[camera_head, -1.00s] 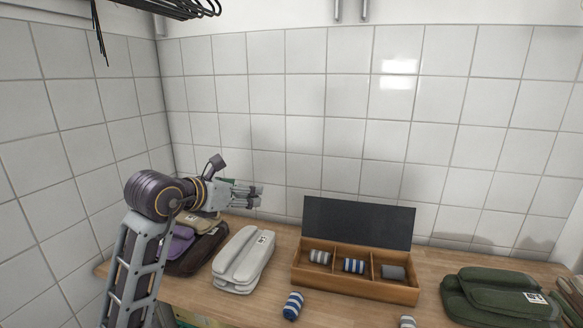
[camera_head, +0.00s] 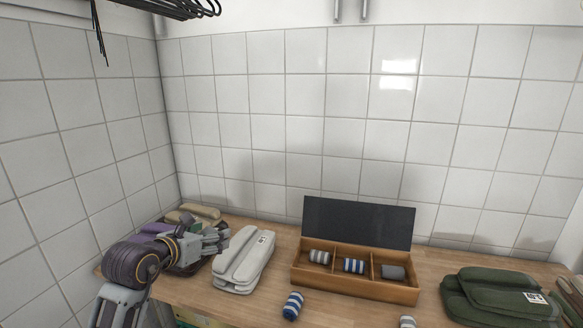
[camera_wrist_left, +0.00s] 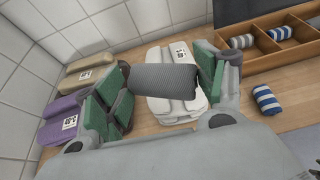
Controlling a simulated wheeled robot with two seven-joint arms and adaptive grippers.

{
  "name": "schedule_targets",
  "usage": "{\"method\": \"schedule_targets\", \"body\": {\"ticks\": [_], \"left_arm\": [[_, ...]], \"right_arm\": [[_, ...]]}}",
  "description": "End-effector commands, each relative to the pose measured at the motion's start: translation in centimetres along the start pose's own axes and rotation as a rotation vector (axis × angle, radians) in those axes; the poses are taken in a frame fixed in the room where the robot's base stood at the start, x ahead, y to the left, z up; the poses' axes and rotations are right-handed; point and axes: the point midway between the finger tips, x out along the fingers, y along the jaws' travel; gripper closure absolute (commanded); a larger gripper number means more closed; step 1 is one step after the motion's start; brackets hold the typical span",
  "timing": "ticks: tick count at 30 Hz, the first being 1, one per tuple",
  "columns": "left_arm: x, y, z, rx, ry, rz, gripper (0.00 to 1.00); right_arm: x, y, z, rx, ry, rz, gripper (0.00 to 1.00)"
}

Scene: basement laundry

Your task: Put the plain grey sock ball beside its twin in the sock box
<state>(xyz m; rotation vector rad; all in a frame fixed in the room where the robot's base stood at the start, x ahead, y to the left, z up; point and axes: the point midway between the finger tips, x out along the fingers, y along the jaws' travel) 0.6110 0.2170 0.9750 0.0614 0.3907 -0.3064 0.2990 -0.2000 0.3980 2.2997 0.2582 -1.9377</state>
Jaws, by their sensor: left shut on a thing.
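The plain grey sock ball (camera_wrist_left: 165,80) lies between the green finger pads of my left gripper (camera_wrist_left: 160,88), which is shut on it. In the head view my left gripper (camera_head: 222,240) is low, near the white folded stack and well left of the box; the ball cannot be made out there. The wooden sock box (camera_head: 352,288) has an open dark lid and three compartments. Its left one holds a grey-white striped ball (camera_head: 320,257), its middle one a blue-white striped ball (camera_head: 353,265), and its right one the plain grey twin (camera_head: 393,271). My right gripper is not in view.
A blue-white striped ball (camera_head: 293,305) and a grey-white striped ball (camera_head: 407,322) lie in front of the box. A white folded stack (camera_head: 244,262) stands to its left, a green folded stack (camera_head: 497,296) to its right. Purple and beige folded items (camera_head: 190,213) are at the back left.

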Motion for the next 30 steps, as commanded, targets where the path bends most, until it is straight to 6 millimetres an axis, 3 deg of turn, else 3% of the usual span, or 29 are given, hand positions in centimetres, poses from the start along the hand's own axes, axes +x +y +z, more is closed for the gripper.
{"method": "schedule_targets", "body": {"ticks": [18,24,30], "left_arm": [[0.9,-0.7,-9.1,-0.006,0.002,0.010,0.53],[0.9,-0.9,-10.9,-0.005,0.000,0.010,0.53],[0.9,-1.0,-11.6,-0.004,-0.001,0.010,0.53]], "right_arm": [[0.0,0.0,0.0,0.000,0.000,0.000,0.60],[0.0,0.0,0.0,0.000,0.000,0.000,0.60],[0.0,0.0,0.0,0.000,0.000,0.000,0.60]]}}
